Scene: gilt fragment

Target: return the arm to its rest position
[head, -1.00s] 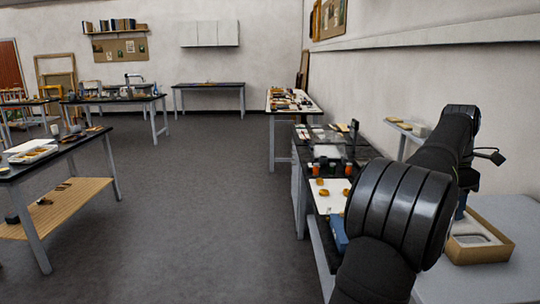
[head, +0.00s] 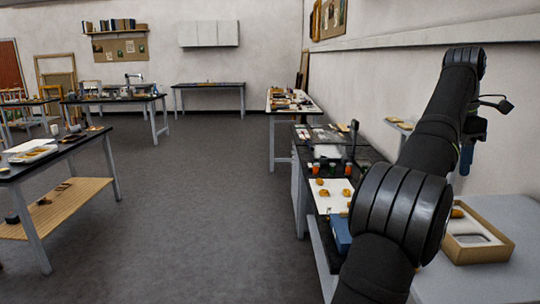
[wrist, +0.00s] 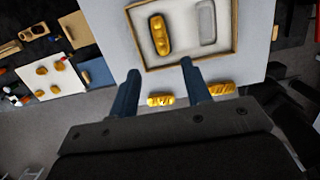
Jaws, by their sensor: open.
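My arm reaches up and forward at the right of the head view. My gripper hangs from its far end, and a blue finger shows in the head view. In the wrist view my gripper (wrist: 160,70) has its two blue fingers apart, with nothing held between them. Below the gripper is an open cardboard-coloured box (wrist: 182,66), also at the right of the head view (head: 481,256). A gilt fragment (wrist: 159,35) lies in one recess of the box. The grey recess (wrist: 207,22) beside it is empty.
The box rests on a pale table (head: 450,285). Two more gold pieces (wrist: 160,100) show near its edge in the wrist view. A dark bench with a white sheet (head: 328,205) and several gold pieces stands to the left. A wall is close on the right. Open floor (head: 200,200) lies left.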

